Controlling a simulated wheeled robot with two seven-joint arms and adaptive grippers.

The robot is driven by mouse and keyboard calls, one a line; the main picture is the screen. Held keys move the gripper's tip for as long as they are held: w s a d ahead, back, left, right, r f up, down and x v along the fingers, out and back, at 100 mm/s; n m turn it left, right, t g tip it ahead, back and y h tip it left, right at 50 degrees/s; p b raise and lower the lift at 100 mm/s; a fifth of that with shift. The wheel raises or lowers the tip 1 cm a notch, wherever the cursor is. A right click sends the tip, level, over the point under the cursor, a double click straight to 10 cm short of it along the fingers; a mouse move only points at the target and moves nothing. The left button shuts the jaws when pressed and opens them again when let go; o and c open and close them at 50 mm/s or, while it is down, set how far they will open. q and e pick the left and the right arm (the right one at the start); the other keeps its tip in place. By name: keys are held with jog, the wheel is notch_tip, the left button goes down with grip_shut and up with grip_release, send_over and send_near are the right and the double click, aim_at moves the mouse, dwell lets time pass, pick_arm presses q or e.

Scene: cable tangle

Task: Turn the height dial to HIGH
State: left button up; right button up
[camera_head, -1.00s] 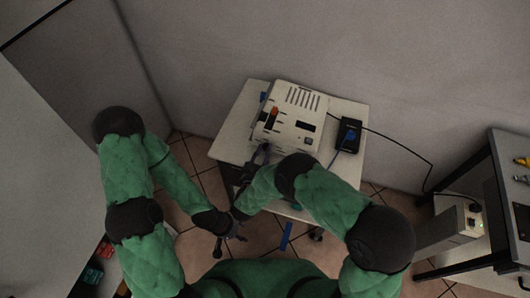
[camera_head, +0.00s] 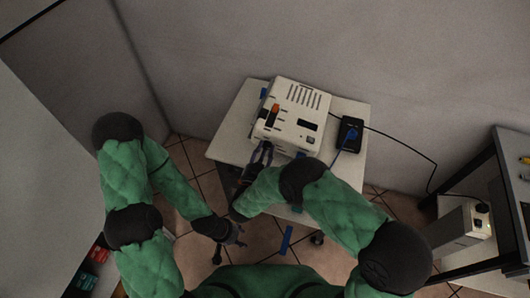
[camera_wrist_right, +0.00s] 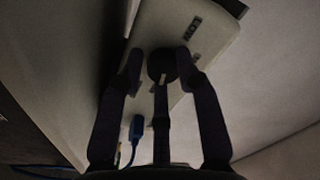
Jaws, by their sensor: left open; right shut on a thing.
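A white box-shaped device (camera_head: 296,112) with slots on top and an orange-red part stands on a small white table. My right gripper (camera_head: 264,154) is at its front face in the head view. In the right wrist view the fingers of my right gripper (camera_wrist_right: 161,72) are on both sides of a dark round dial (camera_wrist_right: 160,64) and shut on it. A label reading LOW (camera_wrist_right: 192,28) is beside the dial. No HIGH label can be made out. My left gripper (camera_head: 236,238) is open and empty, low in front of the table.
A black box (camera_head: 349,133) with a blue cable stands right of the device on the white table (camera_head: 229,135). A black cable runs right to a grey box (camera_head: 462,228) by a dark-framed bench. A blue plug (camera_wrist_right: 136,128) shows in the right wrist view.

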jog(key=shift+s+a+f, duration=0.15)
jog(key=shift+s+f, duration=0.1)
jog(key=shift+f, duration=0.35)
jog(key=o, duration=0.9)
jog(key=shift+o, duration=0.9)
jog(key=shift+w+a, duration=0.1)
jog(key=shift+w, duration=0.05)
jog(key=shift+r, duration=0.2)
jog(key=shift+w+r, duration=0.15)
jog(key=shift+r, duration=0.35)
notch_tip(320, 180, up, 9)
